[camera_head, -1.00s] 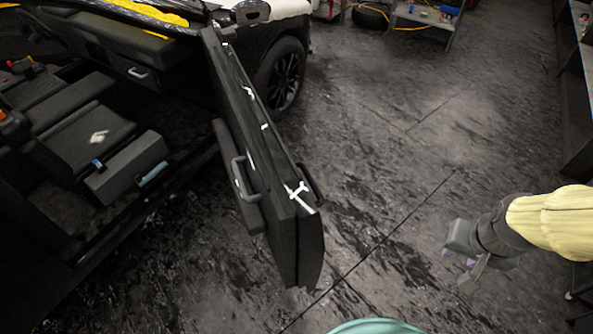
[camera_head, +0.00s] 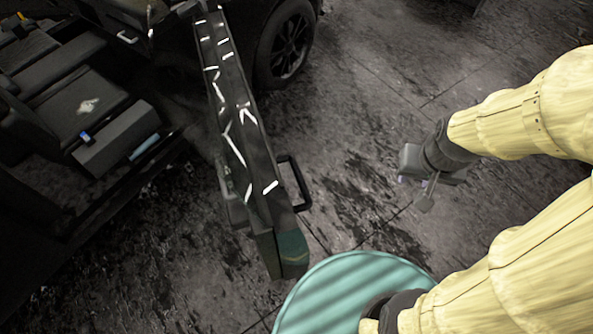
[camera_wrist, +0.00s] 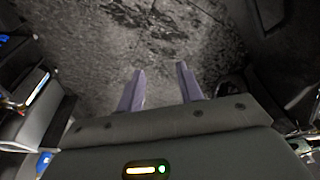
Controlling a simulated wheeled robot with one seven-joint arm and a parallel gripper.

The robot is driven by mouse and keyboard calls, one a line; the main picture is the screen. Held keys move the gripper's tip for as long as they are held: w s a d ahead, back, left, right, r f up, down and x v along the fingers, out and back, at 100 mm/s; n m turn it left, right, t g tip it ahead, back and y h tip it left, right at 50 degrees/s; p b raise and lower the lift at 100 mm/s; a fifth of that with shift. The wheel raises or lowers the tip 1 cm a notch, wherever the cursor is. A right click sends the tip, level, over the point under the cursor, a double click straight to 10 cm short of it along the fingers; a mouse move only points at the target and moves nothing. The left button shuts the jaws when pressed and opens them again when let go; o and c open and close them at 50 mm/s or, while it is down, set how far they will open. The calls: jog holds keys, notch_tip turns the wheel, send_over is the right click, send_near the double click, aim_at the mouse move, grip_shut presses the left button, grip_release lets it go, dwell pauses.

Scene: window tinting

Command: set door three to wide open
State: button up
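The open car door (camera_head: 240,140) stands out from the dark car in the head view, seen from above along its top edge. A black handle (camera_head: 294,184) sticks out on its right side, and another grip shows on its left side (camera_head: 234,202). My gripper (camera_head: 415,190) is to the right of the door, apart from it, over the floor. In the wrist view my gripper (camera_wrist: 160,82) shows two purple fingers spread apart with nothing between them. No number is readable on the door.
The car's seats (camera_head: 70,110) and sill lie left of the door. A wheel (camera_head: 288,46) stands behind it. My teal round base (camera_head: 350,290) is close to the door's near end. The dark floor (camera_head: 380,90) to the right is clear.

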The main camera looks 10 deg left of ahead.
aim_at(300, 181)
jog(key=shift+w, duration=0.25)
jog(key=shift+o, duration=0.5)
jog(key=shift+s+d+f, duration=0.1)
jog(key=shift+s, duration=0.25)
jog(key=w+a+f+n+g+y+b, duration=0.1)
jog(key=a+f+g+y+b, duration=0.25)
jog(key=f, duration=0.65)
jog(key=w+a+f+g+y+b, duration=0.1)
jog(key=a+f+g+y+b, duration=0.3)
jog(key=f, duration=0.6)
jog(key=w+a+f+t+y+b, duration=0.1)
jog(key=w+f+y+b, duration=0.5)
jog(key=y, duration=0.6)
jog(key=shift+w+a+f, duration=0.25)
jog(key=shift+w+f, duration=0.15)
jog(key=shift+w, duration=0.5)
jog(key=shift+a+t, duration=0.1)
jog(key=shift+t, duration=0.15)
jog(key=p+x, duration=0.2)
jog(key=x, duration=1.5)
jog(key=shift+a+r, duration=0.15)
